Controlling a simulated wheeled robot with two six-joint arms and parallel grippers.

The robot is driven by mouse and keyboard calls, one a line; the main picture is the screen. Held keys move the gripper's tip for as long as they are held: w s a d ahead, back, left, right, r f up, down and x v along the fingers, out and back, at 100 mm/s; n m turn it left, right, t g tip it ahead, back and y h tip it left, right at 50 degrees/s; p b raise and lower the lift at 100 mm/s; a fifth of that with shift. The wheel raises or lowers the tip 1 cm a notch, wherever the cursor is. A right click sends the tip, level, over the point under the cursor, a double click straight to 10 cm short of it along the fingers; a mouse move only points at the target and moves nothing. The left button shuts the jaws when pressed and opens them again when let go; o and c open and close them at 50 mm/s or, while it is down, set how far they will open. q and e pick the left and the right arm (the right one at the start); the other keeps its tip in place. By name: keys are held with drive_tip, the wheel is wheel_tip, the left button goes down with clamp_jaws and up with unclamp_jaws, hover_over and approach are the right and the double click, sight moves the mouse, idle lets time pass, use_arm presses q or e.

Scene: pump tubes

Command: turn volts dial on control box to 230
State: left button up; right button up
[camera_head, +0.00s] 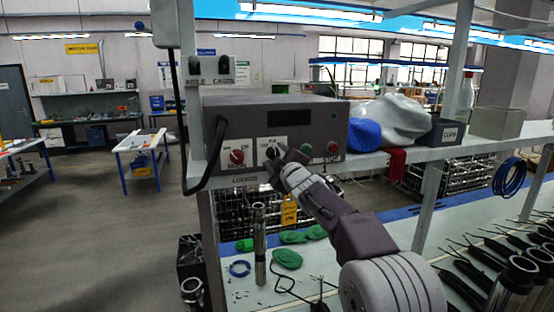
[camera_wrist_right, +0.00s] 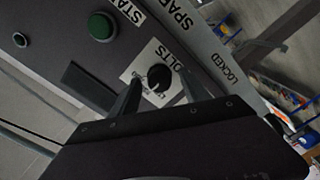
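The grey control box (camera_head: 240,120) sits on the shelf in the middle of the head view. Its black volts dial (camera_head: 270,153) is on a white label on the front panel, partly covered by my right gripper (camera_head: 281,160). In the right wrist view the volts dial (camera_wrist_right: 158,76) lies between the two spread fingertips of my right gripper (camera_wrist_right: 160,84). The gripper is open, with a gap visible on each side of the dial. The number the dial points to is too small to read. My left gripper is not in view.
A red rotary switch (camera_head: 236,157) is left of the dial. A green button (camera_wrist_right: 101,26) and a red button (camera_head: 333,148) are to its right. A yellow padlock tag (camera_head: 289,211) hangs below the shelf. A blue cloth (camera_head: 367,135) lies right of the box.

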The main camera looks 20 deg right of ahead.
drive_tip(key=shift+s, duration=0.1)
drive_tip(key=s+b, duration=0.2)
drive_tip(key=s, duration=0.6)
drive_tip(key=shift+s+d, duration=0.15)
drive_tip(key=shift+s, duration=0.25)
drive_tip(key=shift+f, duration=0.1)
drive_tip(key=s+a+f+m+g+b, duration=0.1)
drive_tip(key=s+f+m+g, duration=0.25)
drive_tip(key=f, duration=1.05)
drive_tip(key=s+a+f+m+g+b, duration=0.15)
drive_tip(key=s+f+g, duration=0.3)
drive_tip(key=f, duration=1.05)
drive_tip(key=s+f+m+g, duration=0.3)
drive_tip(key=s+f, duration=0.5)
drive_tip(key=s, duration=0.3)
drive_tip(key=s+f+m+g, duration=0.4)
drive_tip(key=s+f, duration=0.3)
drive_tip(key=s, duration=0.4)
drive_tip(key=shift+s+f+g, duration=0.35)
drive_tip(key=shift+s+g, duration=0.05)
drive_tip(key=shift+g, duration=0.5)
